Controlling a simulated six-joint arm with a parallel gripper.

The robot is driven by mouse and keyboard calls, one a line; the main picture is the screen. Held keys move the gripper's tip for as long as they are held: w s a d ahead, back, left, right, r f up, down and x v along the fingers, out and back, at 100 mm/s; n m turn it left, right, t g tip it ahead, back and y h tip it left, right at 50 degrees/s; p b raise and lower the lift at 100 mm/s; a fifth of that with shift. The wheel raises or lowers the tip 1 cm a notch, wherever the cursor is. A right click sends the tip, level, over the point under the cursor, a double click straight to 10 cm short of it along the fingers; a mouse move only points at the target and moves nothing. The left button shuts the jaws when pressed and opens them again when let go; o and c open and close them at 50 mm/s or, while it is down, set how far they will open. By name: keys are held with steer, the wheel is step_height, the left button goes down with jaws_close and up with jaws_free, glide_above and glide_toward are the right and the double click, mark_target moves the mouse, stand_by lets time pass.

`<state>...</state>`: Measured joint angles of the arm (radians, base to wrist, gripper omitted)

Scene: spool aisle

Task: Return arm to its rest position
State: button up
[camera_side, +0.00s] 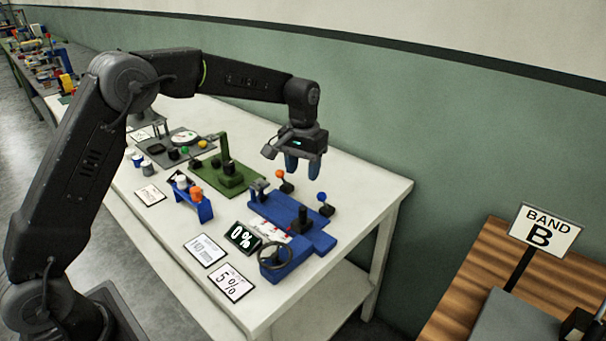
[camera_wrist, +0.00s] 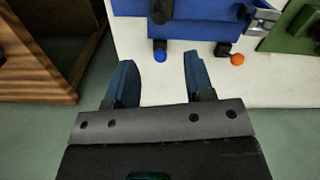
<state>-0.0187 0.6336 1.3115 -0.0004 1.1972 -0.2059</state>
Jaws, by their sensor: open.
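My gripper (camera_side: 303,165) hangs above the far side of the white table, fingers pointing down. Its two blue fingers (camera_wrist: 157,85) stand apart with nothing between them in the wrist view. Near it stand an orange-knobbed lever (camera_side: 282,177) and a blue-knobbed lever (camera_side: 322,198), which belong to a blue fixture (camera_side: 310,230) with a handwheel. In the wrist view the blue knob (camera_wrist: 160,55) lies just beyond the fingertips, and the orange knob (camera_wrist: 237,59) is to its right. The fingers touch neither knob in the wrist view.
A green fixture (camera_side: 215,175) with an upright arm stands left of the blue one. A "0%" display (camera_side: 242,237) and a "5%" card (camera_side: 231,283) lie at the table's front. A wooden table (camera_side: 460,270) with a "BAND B" sign (camera_side: 545,228) is at right. The wall is behind.

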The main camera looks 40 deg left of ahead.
steer(key=s+r+m+t, duration=0.1)
steer(key=s+r+t, duration=0.2)
steer(key=s+r, duration=0.95)
steer(key=s+d+f+m+t, duration=0.1)
steer(key=s+f+t, duration=0.1)
steer(key=s, duration=1.7)
steer(key=shift+s+f+m+t, duration=0.15)
steer(key=shift+f+m+t, duration=0.15)
steer(key=shift+f, duration=0.25)
steer(key=shift+c, duration=0.3)
